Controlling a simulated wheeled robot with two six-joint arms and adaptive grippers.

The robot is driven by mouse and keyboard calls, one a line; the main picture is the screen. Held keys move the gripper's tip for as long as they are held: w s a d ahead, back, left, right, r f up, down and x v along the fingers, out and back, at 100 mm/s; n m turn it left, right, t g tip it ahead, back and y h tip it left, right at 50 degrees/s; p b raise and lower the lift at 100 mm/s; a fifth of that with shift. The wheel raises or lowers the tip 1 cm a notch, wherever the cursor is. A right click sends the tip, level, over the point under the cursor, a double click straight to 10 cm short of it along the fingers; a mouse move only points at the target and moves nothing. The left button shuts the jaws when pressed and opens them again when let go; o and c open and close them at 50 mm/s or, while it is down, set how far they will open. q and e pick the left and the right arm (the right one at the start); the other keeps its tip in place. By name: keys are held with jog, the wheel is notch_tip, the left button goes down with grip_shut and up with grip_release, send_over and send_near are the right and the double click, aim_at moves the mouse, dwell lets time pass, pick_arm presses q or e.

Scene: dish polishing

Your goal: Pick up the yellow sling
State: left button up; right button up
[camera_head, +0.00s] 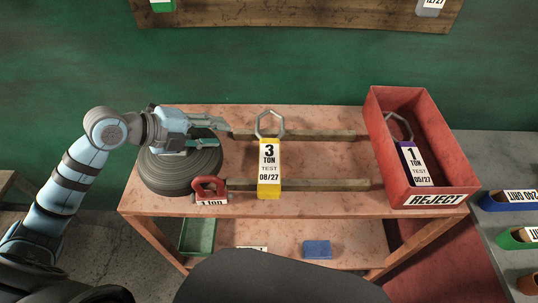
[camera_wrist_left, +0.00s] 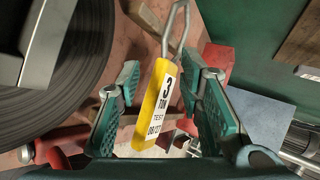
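The yellow sling (camera_head: 269,186) has a metal ring at its far end and a white label reading 3 TON TEST 08/27. It lies across two wooden bars on the table. My left gripper (camera_head: 216,132) is left of the sling's ring, over the dark round stack, and apart from the sling. In the left wrist view, the yellow sling (camera_wrist_left: 156,103) appears between the two open teal fingers of my left gripper (camera_wrist_left: 172,74), beyond them and not gripped. My right gripper is not in view.
A dark round stack (camera_head: 170,177) stands on the table (camera_head: 315,204) at left, with a red shackle-like piece (camera_head: 209,185) beside it. The red REJECT box (camera_head: 448,172) at right holds a purple 1 TON sling (camera_head: 411,163). A blue block (camera_head: 317,249) lies on the lower shelf.

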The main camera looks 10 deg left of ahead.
aim_at(256, 134)
pick_arm(q)
jog(key=x, duration=0.7)
jog(key=b+x, duration=0.1)
jog(key=x, duration=0.3)
jog(key=shift+w+d, duration=0.2)
jog(key=shift+d, duration=0.4)
jog(key=shift+a, duration=0.1)
grip_shut()
jog(key=shift+r, duration=0.1)
